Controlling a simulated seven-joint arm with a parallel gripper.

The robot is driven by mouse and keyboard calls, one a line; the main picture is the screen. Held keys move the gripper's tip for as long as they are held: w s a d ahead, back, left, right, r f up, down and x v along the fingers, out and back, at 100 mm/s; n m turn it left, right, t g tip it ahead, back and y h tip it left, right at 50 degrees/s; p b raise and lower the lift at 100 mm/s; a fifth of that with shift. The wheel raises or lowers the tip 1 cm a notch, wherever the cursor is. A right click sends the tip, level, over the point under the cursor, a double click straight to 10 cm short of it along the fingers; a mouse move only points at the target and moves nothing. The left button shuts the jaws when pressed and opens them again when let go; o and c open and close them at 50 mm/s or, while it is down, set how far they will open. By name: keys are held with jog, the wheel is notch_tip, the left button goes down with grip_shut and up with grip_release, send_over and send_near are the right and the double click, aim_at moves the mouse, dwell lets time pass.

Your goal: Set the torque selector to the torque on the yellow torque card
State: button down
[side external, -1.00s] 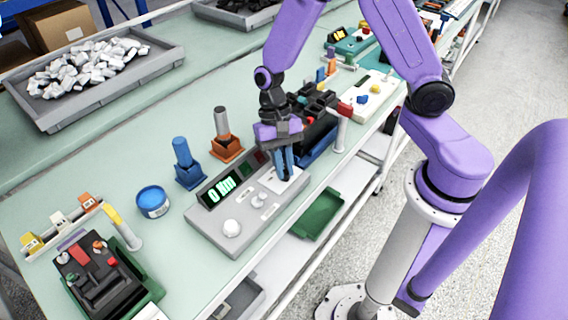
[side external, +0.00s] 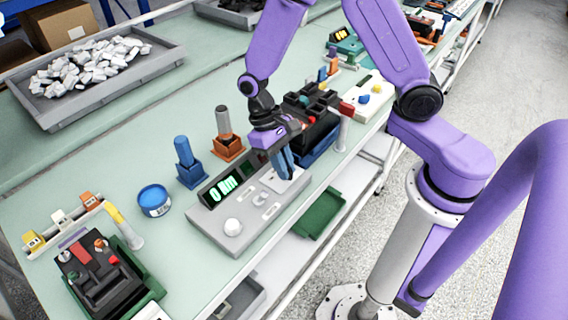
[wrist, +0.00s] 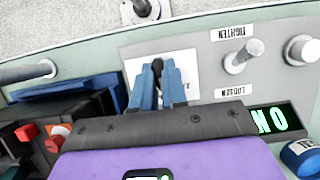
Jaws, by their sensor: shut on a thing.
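The grey torque console (side external: 208,232) stands on the bench, with a lit display (side external: 222,187) that appears to read 0 Nm. My gripper (side external: 290,174) is tilted over the white dial plate (side external: 300,180) at its right end. In the wrist view the blue fingers (wrist: 158,76) are shut on a dark selector knob (wrist: 157,65) on the white plate (wrist: 135,58). The fingers hide most of the knob, so its setting cannot be read. A yellow card (side external: 32,241) stands in the rack at the left; its marking is too small to read.
The console also has a white knob (side external: 233,227) and a lever (wrist: 243,56) between TIGHTEN and LOOSEN labels. A black breaker in a blue holder (side external: 318,152) stands close to my gripper. A blue tin (side external: 154,200) and blue and orange tool holders (side external: 228,147) stand behind the console.

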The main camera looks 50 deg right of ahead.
jog(key=c, duration=1.2)
grip_release()
jog(key=shift+o, duration=0.2)
jog(key=v, duration=1.7)
jog(key=shift+r, duration=0.3)
jog(key=s+d+f+n+t, duration=0.1)
jog(key=s+d+n+t, duration=0.1)
jog(key=s+n, duration=0.4)
jog(key=s+d+f+n+t, duration=0.1)
jog(key=s+d+n, duration=0.3)
jog(key=s, duration=1.2)
jog(key=n+t, duration=0.1)
jog(key=n, duration=0.1)
jog(key=shift+d+f+n+t, duration=0.2)
jog(key=shift+n+t, duration=0.1)
jog(key=shift+t, duration=0.1)
